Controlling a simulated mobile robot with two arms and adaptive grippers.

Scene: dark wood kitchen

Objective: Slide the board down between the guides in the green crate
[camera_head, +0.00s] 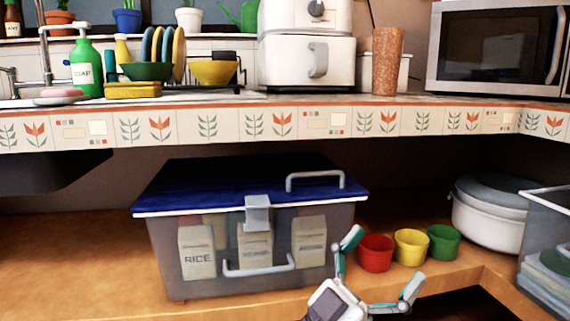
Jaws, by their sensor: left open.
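My left gripper (382,262) is at the bottom of the head view, right of centre. Its two teal-tipped fingers are spread wide, with nothing between them. It is in front of the lower shelf, near the small coloured cups and the front right corner of a blue-lidded bin. I see no board, no green crate and no guides in this view. My right gripper is not in view.
The clear bin with a blue lid (250,192) stands on the wooden shelf (80,255). Red (376,254), yellow (410,247) and green (443,242) cups stand beside it. A white lidded pot (488,220) and a clear container (545,255) are at right. The counter (220,125) overhangs.

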